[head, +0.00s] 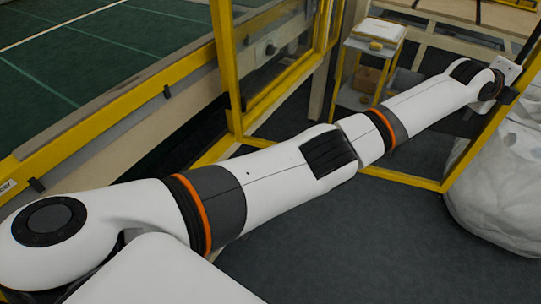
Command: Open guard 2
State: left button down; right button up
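Yellow-framed guards stand here, and I see no number telling which is guard 2. One yellow-framed panel (480,148) slants at the right, its lower bar running left along the floor. Another yellow-framed guard (228,70) with clear panes stands left of centre. My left arm reaches from the lower left across the picture to the right-hand panel. My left gripper (506,92) is at the upper part of that panel's slanted yellow post, small and partly hidden by the wrist. I cannot tell whether it touches or grips the post. My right gripper is out of view.
A small yellow-framed cart (352,100) with a box on top stands at the back. A long yellow rail (110,125) borders the green surface at left. Dark floor (350,235) is clear below my arm.

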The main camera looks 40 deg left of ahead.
pick_arm(q)
jog(key=shift+w+a, duration=0.1)
jog(key=shift+w, duration=0.25)
jog(key=shift+s+r, duration=0.15)
dwell(0.3)
